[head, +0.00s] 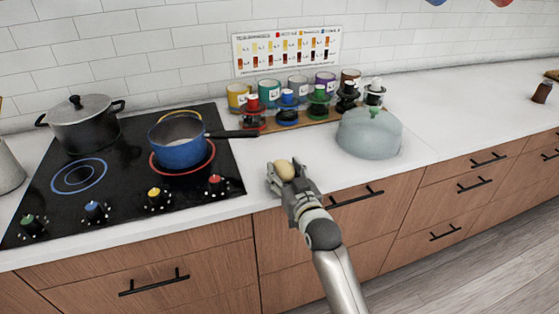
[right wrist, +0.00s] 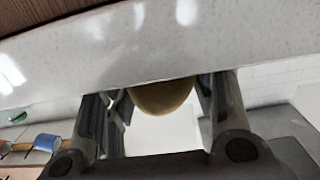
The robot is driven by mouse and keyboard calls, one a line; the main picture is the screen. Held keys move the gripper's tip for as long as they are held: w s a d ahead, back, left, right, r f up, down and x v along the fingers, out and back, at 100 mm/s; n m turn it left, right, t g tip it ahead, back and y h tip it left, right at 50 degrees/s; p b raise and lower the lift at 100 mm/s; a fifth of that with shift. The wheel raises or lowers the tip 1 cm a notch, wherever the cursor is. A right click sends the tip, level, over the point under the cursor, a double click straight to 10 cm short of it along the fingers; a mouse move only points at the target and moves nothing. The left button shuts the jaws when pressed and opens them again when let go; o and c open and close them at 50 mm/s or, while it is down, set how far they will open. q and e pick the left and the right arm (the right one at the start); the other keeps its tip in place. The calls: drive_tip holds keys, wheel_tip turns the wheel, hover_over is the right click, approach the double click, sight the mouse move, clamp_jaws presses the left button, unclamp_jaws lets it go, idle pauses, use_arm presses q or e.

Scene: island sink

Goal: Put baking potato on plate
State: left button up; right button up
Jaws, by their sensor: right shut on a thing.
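The baking potato (head: 285,171) is a small tan-yellow oval held at the tips of my right gripper (head: 283,182), at the front of the white counter, right of the stove. In the right wrist view the potato (right wrist: 161,97) shows between the two dark fingers of my right gripper (right wrist: 160,105), with part of it cut off from sight. My right gripper is shut on it. I cannot tell whether the potato is clear of the counter. I see no plate in either view. My left gripper is not in view.
A blue pot (head: 180,146) sits on the black stove (head: 115,180), its handle reaching over the counter. A grey pot (head: 80,127) stands behind. A pale green lidded pot (head: 368,134) stands right of my gripper. Several jars line a wooden rack (head: 290,123).

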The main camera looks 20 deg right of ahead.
sight(280, 161)
drive_tip(key=shift+w+r, duration=0.2)
drive_tip(key=shift+w, duration=0.45)
drive_tip(key=shift+w+p, duration=0.85)
drive_tip(key=shift+w, duration=0.75)
drive_tip(key=shift+s, duration=0.1)
drive_tip(key=shift+f, duration=0.25)
drive_tip(key=o, duration=1.1)
drive_tip(key=shift+o, duration=0.2)
